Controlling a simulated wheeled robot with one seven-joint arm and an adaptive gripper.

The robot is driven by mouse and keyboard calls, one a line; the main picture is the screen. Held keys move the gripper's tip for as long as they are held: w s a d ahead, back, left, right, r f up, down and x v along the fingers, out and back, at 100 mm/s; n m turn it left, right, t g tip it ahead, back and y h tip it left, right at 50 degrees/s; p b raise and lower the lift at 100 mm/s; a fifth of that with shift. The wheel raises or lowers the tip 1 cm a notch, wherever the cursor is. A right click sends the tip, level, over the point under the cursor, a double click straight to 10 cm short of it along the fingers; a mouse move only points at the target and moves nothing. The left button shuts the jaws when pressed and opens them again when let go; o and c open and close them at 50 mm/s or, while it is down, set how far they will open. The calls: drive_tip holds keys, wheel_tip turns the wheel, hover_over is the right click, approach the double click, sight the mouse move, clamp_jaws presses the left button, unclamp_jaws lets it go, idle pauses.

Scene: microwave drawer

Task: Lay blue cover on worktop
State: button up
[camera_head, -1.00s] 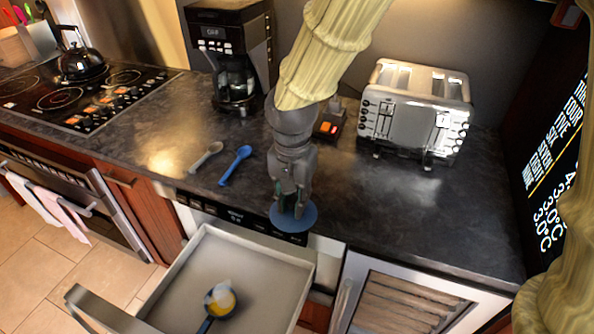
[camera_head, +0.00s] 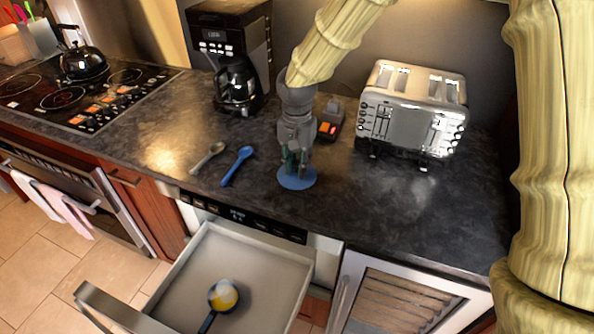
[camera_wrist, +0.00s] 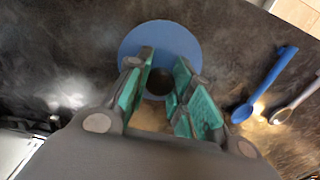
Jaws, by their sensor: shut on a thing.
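The blue cover (camera_head: 296,179) is a round flat disc above or on the dark worktop (camera_head: 400,210). My gripper (camera_head: 298,164) points down over the cover and is shut on it, apparently by a dark knob at its middle. In the wrist view the cover (camera_wrist: 160,42) shows between and beyond the green-padded fingers (camera_wrist: 160,88). The fingers partly hide the knob. I cannot tell whether the cover touches the worktop.
A blue spoon (camera_head: 237,165) and a grey spoon (camera_head: 208,157) lie left of the cover. An open drawer (camera_head: 185,300) holding a ladle with yellow contents (camera_head: 222,295) is in front. A coffee maker (camera_head: 236,80), a small black device (camera_head: 330,122) and a toaster (camera_head: 413,112) stand behind.

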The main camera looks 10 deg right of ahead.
sight(297, 171)
drive_tip(key=shift+s+f+p, duration=0.1)
drive_tip(key=shift+f+p, duration=0.35)
drive_tip(key=shift+f, duration=1.25)
drive_tip(key=shift+f, duration=0.15)
drive_tip(key=o, duration=0.8)
wheel_tip(297, 171, up, 12)
drive_tip(key=shift+r+b, duration=0.15)
drive_tip(key=shift+b, duration=0.9)
